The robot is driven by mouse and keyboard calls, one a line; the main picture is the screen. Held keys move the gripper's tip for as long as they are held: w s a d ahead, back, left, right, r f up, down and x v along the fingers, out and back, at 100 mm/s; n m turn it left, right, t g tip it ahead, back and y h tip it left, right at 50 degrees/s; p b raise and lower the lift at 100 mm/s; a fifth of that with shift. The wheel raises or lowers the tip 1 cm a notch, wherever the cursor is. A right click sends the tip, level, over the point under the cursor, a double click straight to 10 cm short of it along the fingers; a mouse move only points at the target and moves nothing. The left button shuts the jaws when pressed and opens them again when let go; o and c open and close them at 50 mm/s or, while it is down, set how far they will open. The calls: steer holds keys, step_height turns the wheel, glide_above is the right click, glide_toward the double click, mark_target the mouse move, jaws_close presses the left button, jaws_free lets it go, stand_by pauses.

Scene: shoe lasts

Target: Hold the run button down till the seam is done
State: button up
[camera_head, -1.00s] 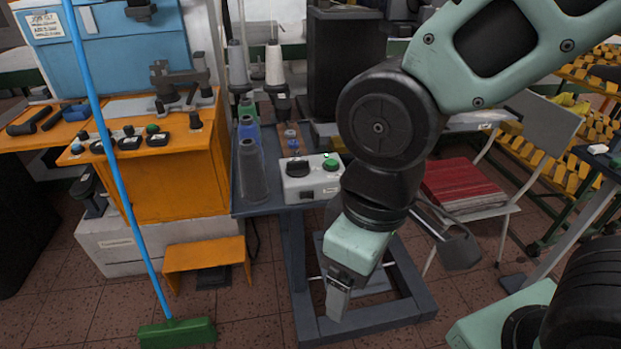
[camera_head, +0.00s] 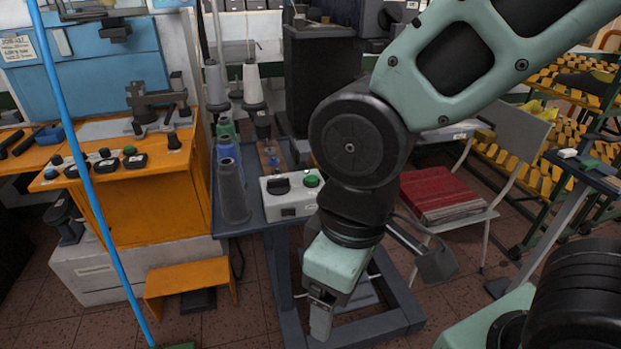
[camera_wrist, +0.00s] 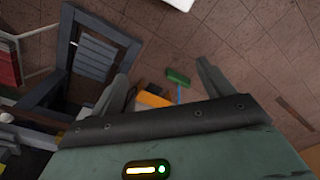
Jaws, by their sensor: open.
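A light grey control box (camera_head: 290,197) sits on the front of a dark blue-grey table. It has a green button (camera_head: 312,181) on its right side and a black knob (camera_head: 278,186) on its left. My gripper (camera_head: 319,322) hangs pointing down in front of the table, below and a little right of the box, apart from it. The button cannot be made out in the wrist view.
Thread cones (camera_head: 234,190) stand on the table left of the box. A blue-handled broom (camera_head: 82,150) leans at the left before an orange bench (camera_head: 158,196). A chair with a red stack (camera_head: 440,193) stands to the right. An orange step (camera_head: 188,278) is on the floor.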

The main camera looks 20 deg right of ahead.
jaws_close()
stand_by(1.8)
